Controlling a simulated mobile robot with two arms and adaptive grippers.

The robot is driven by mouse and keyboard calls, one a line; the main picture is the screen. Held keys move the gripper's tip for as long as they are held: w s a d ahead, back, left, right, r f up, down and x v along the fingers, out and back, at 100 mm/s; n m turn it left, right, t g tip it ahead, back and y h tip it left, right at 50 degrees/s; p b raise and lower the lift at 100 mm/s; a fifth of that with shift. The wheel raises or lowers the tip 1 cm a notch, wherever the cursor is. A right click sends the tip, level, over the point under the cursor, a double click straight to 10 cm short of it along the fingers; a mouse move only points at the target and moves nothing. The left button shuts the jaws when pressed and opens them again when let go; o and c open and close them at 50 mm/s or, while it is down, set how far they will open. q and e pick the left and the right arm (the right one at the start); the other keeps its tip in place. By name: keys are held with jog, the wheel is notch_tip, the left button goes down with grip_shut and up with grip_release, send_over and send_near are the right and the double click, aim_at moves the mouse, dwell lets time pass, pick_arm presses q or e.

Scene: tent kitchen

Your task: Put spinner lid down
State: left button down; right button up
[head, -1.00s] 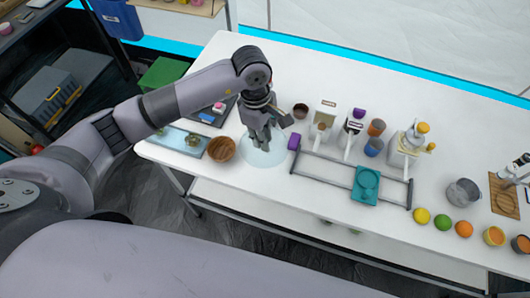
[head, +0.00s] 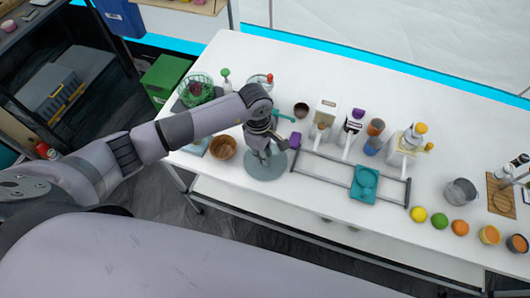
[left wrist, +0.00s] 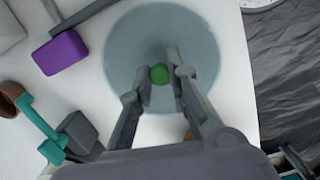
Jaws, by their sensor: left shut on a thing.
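The spinner lid is a round, see-through grey-teal disc (head: 262,172) with a green knob (left wrist: 159,74). In the left wrist view the disc (left wrist: 135,45) fills the top middle. My left gripper (head: 264,158) is above the lid. In the left wrist view its two fingers (left wrist: 162,76) are on either side of the knob and shut on it. The lid is level over the white table near its front left edge. I cannot tell whether its underside touches the table.
A wooden bowl (head: 223,148) is close left of the lid. A purple block (head: 295,140) and a grey rail frame (head: 330,172) are close on the right. A green wire basket (head: 195,90) stands behind my arm. Dispensers and fruit occupy the right part of the table.

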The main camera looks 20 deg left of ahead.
pick_arm(q)
jog(key=c, duration=2)
grip_release()
jog(key=shift+f, duration=0.2)
jog(key=o, duration=0.5)
jog(key=shift+c, duration=0.2)
jog(key=shift+r, duration=0.1)
jog(key=shift+r, duration=0.2)
jog(key=shift+w+r, duration=0.1)
jog(key=shift+r, duration=0.2)
notch_tip(320, 180, up, 11)
jog(key=a+b, duration=0.1)
jog(key=b, duration=0.2)
jog(key=shift+a, duration=0.25)
jog(key=shift+d, duration=0.1)
